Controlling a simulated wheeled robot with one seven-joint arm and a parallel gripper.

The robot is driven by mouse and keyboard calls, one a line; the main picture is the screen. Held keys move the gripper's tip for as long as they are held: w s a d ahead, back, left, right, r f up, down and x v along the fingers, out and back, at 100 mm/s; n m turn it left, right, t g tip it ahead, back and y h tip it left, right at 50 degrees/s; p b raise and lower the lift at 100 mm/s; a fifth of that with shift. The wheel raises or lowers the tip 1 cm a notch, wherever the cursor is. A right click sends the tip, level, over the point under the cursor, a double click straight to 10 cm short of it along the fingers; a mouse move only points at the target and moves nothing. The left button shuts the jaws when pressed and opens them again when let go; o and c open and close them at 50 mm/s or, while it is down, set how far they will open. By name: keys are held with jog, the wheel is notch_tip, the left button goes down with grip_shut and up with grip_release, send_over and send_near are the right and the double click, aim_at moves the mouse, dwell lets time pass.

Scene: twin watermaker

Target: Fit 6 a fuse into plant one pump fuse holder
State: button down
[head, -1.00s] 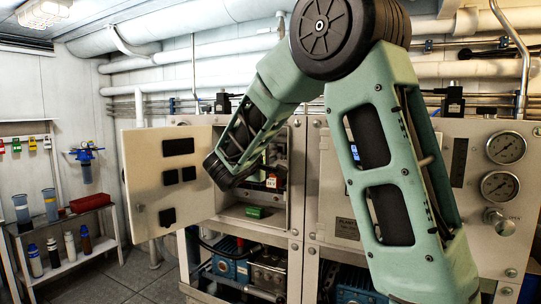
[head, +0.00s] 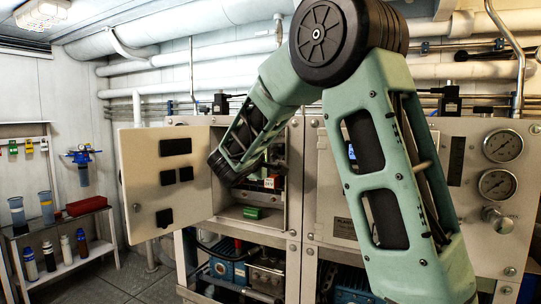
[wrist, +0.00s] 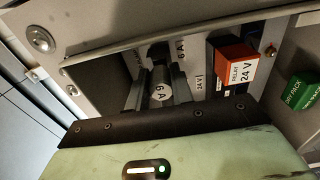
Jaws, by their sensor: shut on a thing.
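In the wrist view my gripper (wrist: 160,80) is shut on a fuse (wrist: 160,93), a dark cylinder whose pale end is marked 6 A. The fuse is between the two dark fingers and points into the open cabinet. Just beyond it is a dark round part, perhaps the fuse holder (wrist: 158,53), beside a white label marked 6 A (wrist: 180,48). I cannot tell whether the fuse touches or enters it. In the head view my arm reaches into the cabinet (head: 268,225), and my fingers and the fuse are hidden.
An orange-red relay marked 24 V (wrist: 236,64) is close to the right of the fingers; a green dry pack (wrist: 300,91) lies farther right. The cabinet door (head: 147,208) stands open at left. Gauges (head: 503,146) are on the right panel. A shelf (head: 75,260) with bottles stands far left.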

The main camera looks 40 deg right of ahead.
jog(key=shift+b+x, duration=0.55)
jog(key=shift+x, duration=0.5)
jog(key=c, duration=1.1)
grip_release()
jog(key=shift+c, duration=0.2)
jog(key=b+v, duration=0.4)
jog(key=v, duration=1.3)
jog(key=shift+a, duration=0.2)
